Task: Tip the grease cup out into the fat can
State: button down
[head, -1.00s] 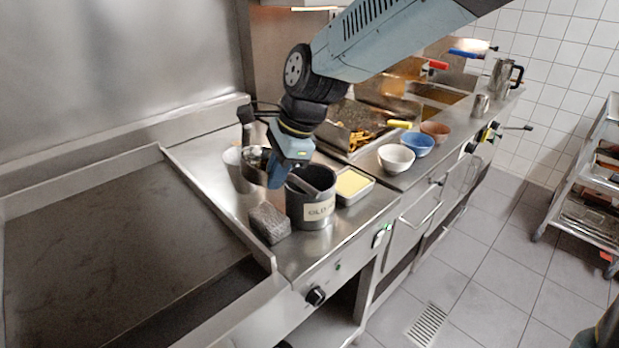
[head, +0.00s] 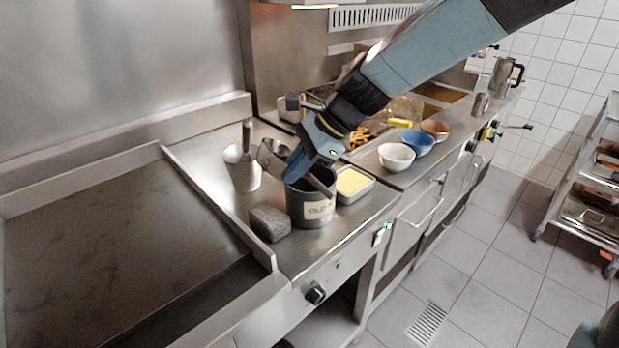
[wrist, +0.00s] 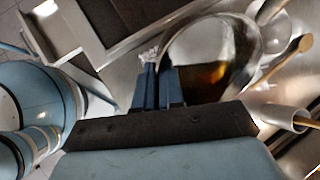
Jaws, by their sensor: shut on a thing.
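The grease cup (head: 273,156) is a small shiny metal cup. It looks tilted, held just up and left of the fat can's mouth in the head view. In the wrist view the cup (wrist: 203,45) shows amber-brown grease (wrist: 212,76) inside it, lying to one side. My gripper (head: 293,168) is shut on the cup's near side; its blue fingers also show in the wrist view (wrist: 161,85). The fat can (head: 311,211) is a dark grey can with a pale, partly readable label, upright on the steel counter. My fingers hide part of its mouth.
A grey block (head: 269,223) sits left of the can, a tray of yellow stuff (head: 354,185) right of it. A pale pot with a handled tool (head: 242,172) stands behind left. The griddle (head: 115,255) is clear. Several bowls, such as a white one (head: 396,159), stand right.

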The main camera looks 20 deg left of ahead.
jog(key=shift+w+d+r+g+y, duration=0.25)
jog(key=shift+w+d+g+y, duration=0.3)
jog(key=shift+y, duration=0.25)
jog(key=shift+s+f+g+y, duration=0.1)
jog(key=shift+f+g+y, duration=0.2)
jog(key=shift+g, duration=0.05)
jog(key=shift+d+f+y+p, duration=0.2)
jog(key=shift+y+p, duration=0.1)
jog(key=shift+p, duration=0.25)
jog(key=shift+m+g, duration=0.3)
jog(key=shift+w+d+r+g+y, duration=0.1)
jog(key=shift+w+g+y, duration=0.1)
jog(key=shift+y, duration=0.15)
jog(key=shift+w+d+r+g+y, duration=0.1)
jog(key=shift+g+y, duration=0.1)
jog(key=shift+y, duration=0.15)
jog(key=shift+w+d+y+p, duration=0.1)
jog(key=shift+y+p, duration=0.2)
jog(key=shift+w+d+r+g+y, duration=0.25)
jog(key=shift+d+g+y, duration=0.15)
jog(key=shift+g+y, duration=0.45)
jog(key=shift+w+d+m+y, duration=0.15)
jog(key=shift+m+y, duration=0.15)
jog(key=shift+y, duration=0.15)
